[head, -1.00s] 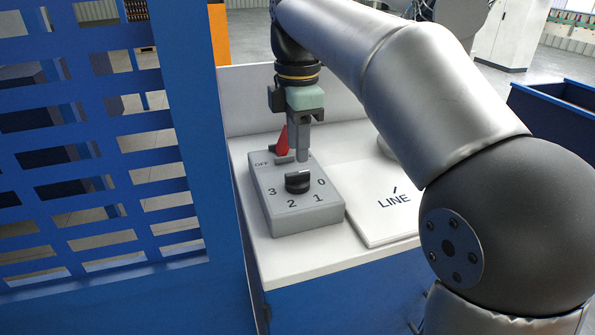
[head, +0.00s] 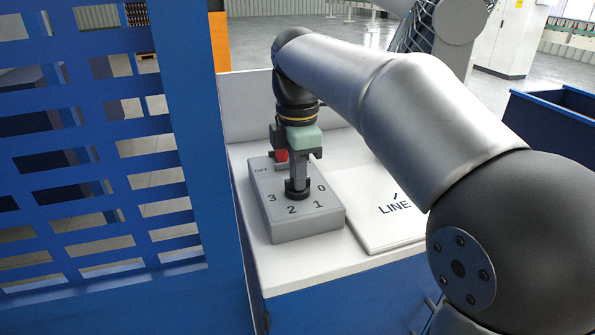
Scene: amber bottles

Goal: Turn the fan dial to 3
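The fan dial (head: 297,194) is a black knob on top of a grey control box (head: 270,206). The box is marked OFF at the back left, with 3, 2, 1 and 0 around the dial. My gripper (head: 297,188) points straight down at the dial, its fingertips at the knob. The fingers hide most of the knob and its pointer mark, so its setting cannot be read. The fingers overlap in this view, so whether they are shut on the knob or open around it is unclear.
The box stands on a white counter (head: 262,262) with a raised back panel. A white plate marked LINE (head: 385,222) lies to its right. A blue slotted panel (head: 185,130) stands close on the left. My arm crosses over the right side.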

